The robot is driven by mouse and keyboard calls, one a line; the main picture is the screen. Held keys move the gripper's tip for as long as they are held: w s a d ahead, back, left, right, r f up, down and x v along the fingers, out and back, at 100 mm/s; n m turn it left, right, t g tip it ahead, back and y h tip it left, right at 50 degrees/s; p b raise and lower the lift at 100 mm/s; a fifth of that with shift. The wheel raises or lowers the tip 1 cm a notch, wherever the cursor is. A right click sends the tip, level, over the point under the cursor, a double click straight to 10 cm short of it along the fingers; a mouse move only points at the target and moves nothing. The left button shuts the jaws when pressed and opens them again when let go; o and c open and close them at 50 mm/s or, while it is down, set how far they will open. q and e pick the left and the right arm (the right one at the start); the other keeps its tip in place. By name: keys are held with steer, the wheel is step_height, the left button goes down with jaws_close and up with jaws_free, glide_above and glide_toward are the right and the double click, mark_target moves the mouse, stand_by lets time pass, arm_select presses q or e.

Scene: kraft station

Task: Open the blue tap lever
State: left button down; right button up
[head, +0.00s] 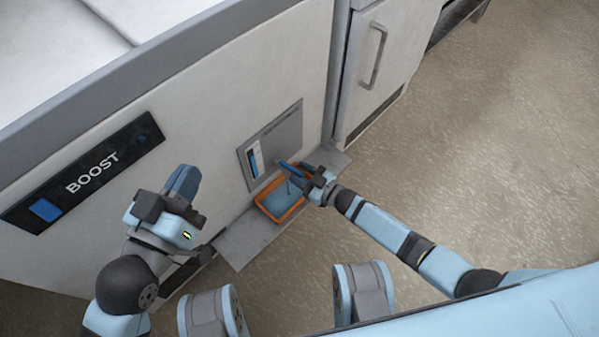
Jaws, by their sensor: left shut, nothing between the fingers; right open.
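The blue tap lever (288,167) appears as a small blue bar in front of the grey panel (285,132), above an orange tray (266,209). My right gripper (308,177) is open right beside the lever, at its right end. Its fingers partly overlap the tap, so I cannot tell whether they touch the lever. The tap body is mostly hidden. My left gripper (183,181) is shut and empty, in front of the white cabinet, well to the left of the tap.
The orange tray holds blue liquid and stands on a grey ledge (242,242) along the cabinet foot. A BOOST panel (85,172) with a blue square is on the cabinet at left. A handled door (375,58) is behind. The floor at right is clear.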

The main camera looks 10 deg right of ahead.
arm_select(q)
steer(key=r+p, duration=0.1)
steer(key=r+t+p, duration=0.1)
steer(key=r, duration=0.1)
steer(key=r+t+p, duration=0.1)
steer(key=r, duration=0.1)
steer(key=shift+s+a+r, duration=0.1)
steer(key=shift+s+a, duration=0.1)
steer(key=shift+a, duration=0.05)
arm_select(e)
steer(key=v, duration=1.3)
steer(key=shift+s+d, duration=0.15)
arm_select(q)
steer(key=shift+s+n, duration=0.1)
steer(key=shift+n, duration=0.2)
arm_select(e)
steer(key=shift+s+d, duration=0.1)
